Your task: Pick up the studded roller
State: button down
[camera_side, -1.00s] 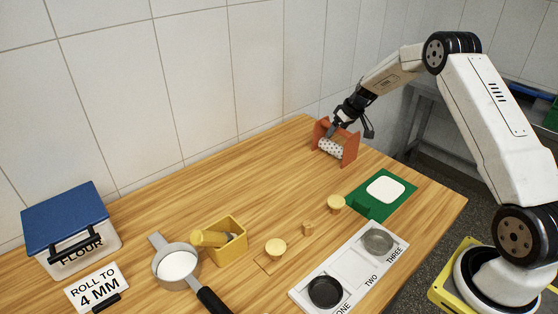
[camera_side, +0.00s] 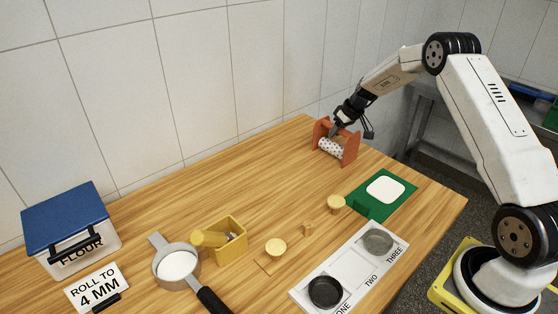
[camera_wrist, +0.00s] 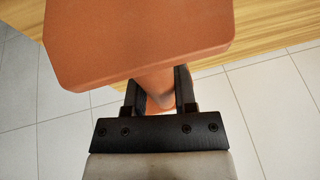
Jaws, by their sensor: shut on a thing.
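The studded roller (camera_side: 331,148) is white with dark dots. In the side view it lies tilted between the two end panels of an orange-brown rack (camera_side: 351,149) at the far end of the table. My gripper (camera_side: 334,131) reaches down into the rack at the roller's upper side. In the wrist view my gripper (camera_wrist: 159,97) is shut on a rounded orange-brown part, which I take for the roller's handle. A rack panel (camera_wrist: 140,40) fills the top there, and the studded surface is hidden.
The tiled wall runs close behind the rack. A green board (camera_side: 365,209) with a white slab (camera_side: 385,190) lies in front of it. A yellow box (camera_side: 229,243), a sieve (camera_side: 160,250) and a flour bin (camera_side: 70,240) stand further left.

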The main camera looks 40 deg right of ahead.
jog(key=shift+r, duration=0.25)
jog(key=shift+r, duration=0.55)
notch_tip(320, 180, up, 3)
jog(key=shift+s+f, duration=0.1)
jog(key=shift+s, duration=0.05)
jog(key=s+a+r, duration=0.5)
jog(key=s+r, duration=0.4)
jog(key=s, duration=0.3)
jog(key=shift+s, duration=0.35)
jog(key=shift+r, duration=0.1)
